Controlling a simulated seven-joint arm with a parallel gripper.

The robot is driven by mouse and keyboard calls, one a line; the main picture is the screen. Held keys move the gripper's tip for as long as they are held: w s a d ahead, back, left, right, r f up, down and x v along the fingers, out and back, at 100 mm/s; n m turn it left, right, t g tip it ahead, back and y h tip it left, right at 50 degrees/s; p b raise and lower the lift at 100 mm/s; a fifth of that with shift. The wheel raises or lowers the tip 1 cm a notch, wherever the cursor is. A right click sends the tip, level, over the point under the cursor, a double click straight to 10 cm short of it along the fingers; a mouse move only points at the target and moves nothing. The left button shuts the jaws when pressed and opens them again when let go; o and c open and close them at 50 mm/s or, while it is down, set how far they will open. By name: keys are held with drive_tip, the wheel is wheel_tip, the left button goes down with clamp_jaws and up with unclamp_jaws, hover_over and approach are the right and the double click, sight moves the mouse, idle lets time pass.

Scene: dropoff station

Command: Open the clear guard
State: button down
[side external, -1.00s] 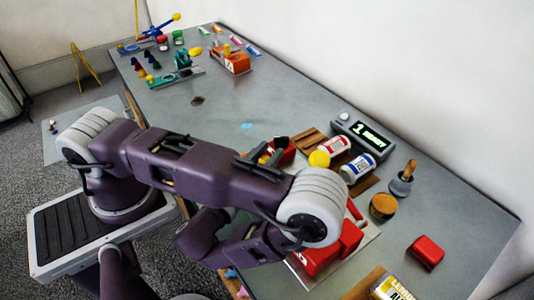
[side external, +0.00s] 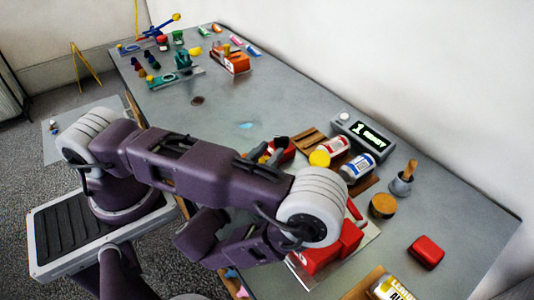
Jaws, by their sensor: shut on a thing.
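I cannot make out the clear guard; it may be hidden behind my arm or too transparent to tell. A red block-like device (side external: 318,258) stands on a pale plate (side external: 362,250), right beside my arm, which covers part of it. My gripper's fingers are hidden behind my own arm links, so I cannot see what they touch.
A display box (side external: 365,138) stands near the wall. A red-and-white can (side external: 333,147), a blue-and-white can (side external: 357,168), a round wooden-topped piece (side external: 383,206), a wooden-handled tool (side external: 402,181) and a red block (side external: 426,252) surround the area. The table's middle (side external: 235,90) is mostly clear.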

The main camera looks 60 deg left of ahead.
idle(0.4)
drive_tip(key=d, duration=1.1)
drive_tip(key=c, duration=1.2)
unclamp_jaws()
drive_tip(key=shift+o, duration=0.2)
